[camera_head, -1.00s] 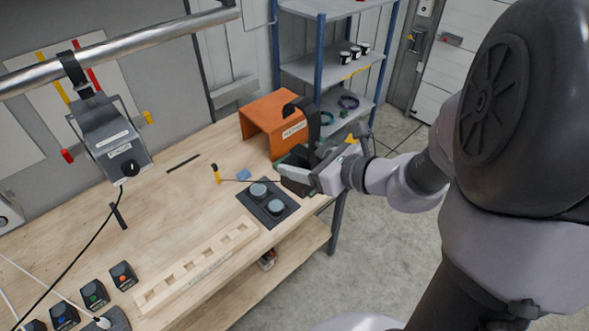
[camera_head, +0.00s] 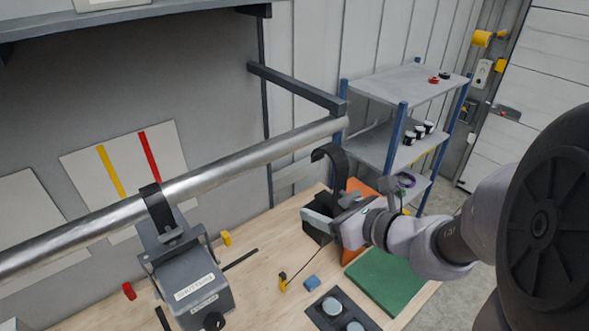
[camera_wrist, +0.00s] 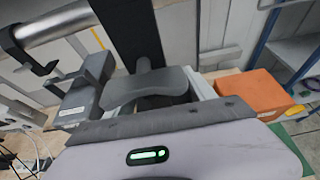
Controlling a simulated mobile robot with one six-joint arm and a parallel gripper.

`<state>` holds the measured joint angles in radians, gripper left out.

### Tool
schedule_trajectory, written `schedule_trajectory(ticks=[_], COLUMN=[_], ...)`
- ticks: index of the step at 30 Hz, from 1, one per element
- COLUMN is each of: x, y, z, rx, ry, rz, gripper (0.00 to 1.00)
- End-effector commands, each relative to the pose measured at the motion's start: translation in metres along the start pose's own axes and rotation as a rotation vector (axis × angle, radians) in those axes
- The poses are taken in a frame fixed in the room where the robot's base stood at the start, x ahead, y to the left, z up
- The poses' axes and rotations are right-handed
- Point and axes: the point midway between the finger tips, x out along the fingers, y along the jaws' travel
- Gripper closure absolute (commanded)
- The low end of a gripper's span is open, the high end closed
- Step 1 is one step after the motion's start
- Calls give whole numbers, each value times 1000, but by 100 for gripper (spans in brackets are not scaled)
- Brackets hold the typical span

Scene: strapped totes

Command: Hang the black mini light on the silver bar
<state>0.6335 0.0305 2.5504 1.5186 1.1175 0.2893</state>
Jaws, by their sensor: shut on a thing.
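The silver bar (camera_head: 255,156) runs from the left edge to a free right end below a dark wall bracket. It also crosses the upper left of the wrist view (camera_wrist: 62,20). My gripper (camera_head: 338,212) is shut on the black mini light (camera_head: 317,230), a dark body with a curved black hook (camera_head: 330,153) standing up from it. In the wrist view the hook's broad black strap (camera_wrist: 127,32) rises above my gripper (camera_wrist: 150,92). The light's lower part is partly hidden.
A grey box (camera_head: 187,272) hangs by a black hook on the bar's left part. An orange housing (camera_head: 358,196) stands behind my gripper, with a green mat (camera_head: 385,283) in front. A shelf rack (camera_head: 405,82) stands at the right. A black pad with round knobs (camera_head: 340,310) lies below.

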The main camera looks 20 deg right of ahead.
Motion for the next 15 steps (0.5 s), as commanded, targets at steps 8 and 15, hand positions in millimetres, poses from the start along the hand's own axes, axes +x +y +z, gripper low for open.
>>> schedule_trajectory(ticks=[8, 15], x=[24, 45], y=[1, 0], z=[12, 20], rx=[-3, -2], ry=[-2, -2], rz=[2, 1], gripper=[100, 100])
